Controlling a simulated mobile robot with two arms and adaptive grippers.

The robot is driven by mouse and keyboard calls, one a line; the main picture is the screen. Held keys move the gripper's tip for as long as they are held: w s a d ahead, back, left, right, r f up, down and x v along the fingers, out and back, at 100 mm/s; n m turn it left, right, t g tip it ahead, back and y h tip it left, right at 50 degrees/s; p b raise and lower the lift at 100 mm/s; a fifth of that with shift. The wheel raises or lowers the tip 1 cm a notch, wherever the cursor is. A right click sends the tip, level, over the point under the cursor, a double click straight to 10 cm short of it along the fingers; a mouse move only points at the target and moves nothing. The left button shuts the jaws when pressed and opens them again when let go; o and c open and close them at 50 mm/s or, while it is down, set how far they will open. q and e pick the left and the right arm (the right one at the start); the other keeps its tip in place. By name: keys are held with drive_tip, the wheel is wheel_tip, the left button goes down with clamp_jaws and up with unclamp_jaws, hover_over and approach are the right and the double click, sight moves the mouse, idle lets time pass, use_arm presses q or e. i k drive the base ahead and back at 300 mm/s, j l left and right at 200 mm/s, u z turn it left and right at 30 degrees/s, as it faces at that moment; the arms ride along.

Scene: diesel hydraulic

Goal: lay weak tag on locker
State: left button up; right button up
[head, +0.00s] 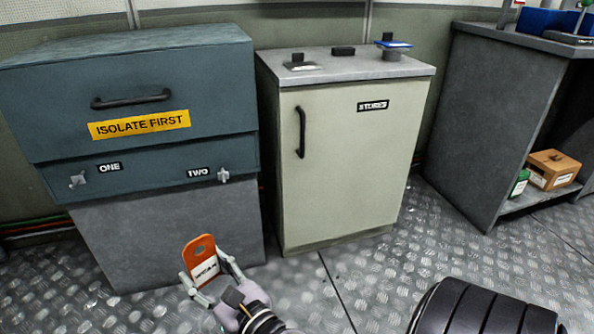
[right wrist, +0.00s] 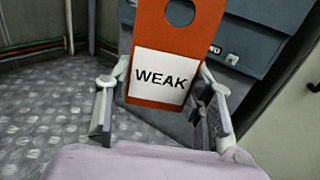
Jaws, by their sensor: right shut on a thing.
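The weak tag (head: 200,248) is an orange plate with a round hole and a white label. In the right wrist view the tag (right wrist: 180,35) stands upright and its label reads WEAK. My right gripper (head: 204,268) is shut on it, with a finger at either side (right wrist: 160,88). It holds the tag low, in front of the grey base under the blue-grey box. The cream locker (head: 345,170), marked STORES, stands to the right of the tag. Its grey top (head: 340,68) is higher than my gripper, and its door is shut. My left gripper does not show.
On the locker top are a small plate with a dark block (head: 299,64), a dark block (head: 343,50) and a blue-topped item (head: 393,45). The blue-grey box (head: 130,85), marked ISOLATE FIRST, stands left. A grey bench (head: 495,125) stands right. Top space is free along the front.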

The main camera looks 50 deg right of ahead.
sight(355, 66)
drive_tip(key=z, duration=1.25)
